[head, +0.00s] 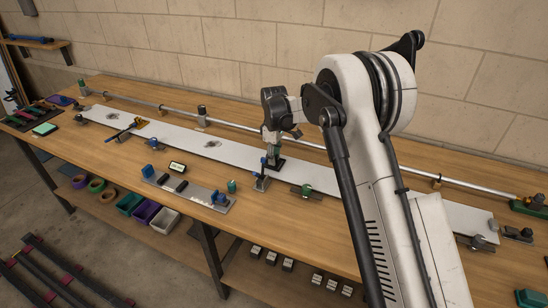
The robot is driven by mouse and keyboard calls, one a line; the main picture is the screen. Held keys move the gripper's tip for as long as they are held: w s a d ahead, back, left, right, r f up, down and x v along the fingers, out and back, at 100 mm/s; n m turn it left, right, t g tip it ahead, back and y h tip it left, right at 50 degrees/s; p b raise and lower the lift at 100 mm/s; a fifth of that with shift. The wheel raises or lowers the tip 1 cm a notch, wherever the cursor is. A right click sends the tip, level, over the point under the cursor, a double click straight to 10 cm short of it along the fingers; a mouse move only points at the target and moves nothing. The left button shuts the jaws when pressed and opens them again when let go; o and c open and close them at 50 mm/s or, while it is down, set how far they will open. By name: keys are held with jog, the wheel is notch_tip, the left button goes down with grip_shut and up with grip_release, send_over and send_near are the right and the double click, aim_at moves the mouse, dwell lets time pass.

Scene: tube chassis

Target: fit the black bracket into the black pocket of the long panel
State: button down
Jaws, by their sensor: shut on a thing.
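The long panel (330,180) is a pale strip lying lengthwise on the wooden bench. My gripper (274,158) points down at the middle of the panel, small in the head view. It is shut on a small dark piece that I take to be the black bracket (277,165), low at the panel surface. The jaws largely hide the bracket. A dark patch shows around and under it, and I cannot tell bracket from black pocket there. Whether the bracket is seated or just above the panel is not clear.
A long metal rod (240,130) runs behind the panel. Blue-handled clamps (261,180) and a green clamp (302,190) stand along the front edge. A grey plate (188,190) with fittings and a small display (177,168) sit in front. Bare bench lies at front left.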

jog(key=shift+f, duration=0.15)
jog(key=c, duration=1.5)
grip_release()
jog(key=shift+r, duration=0.2)
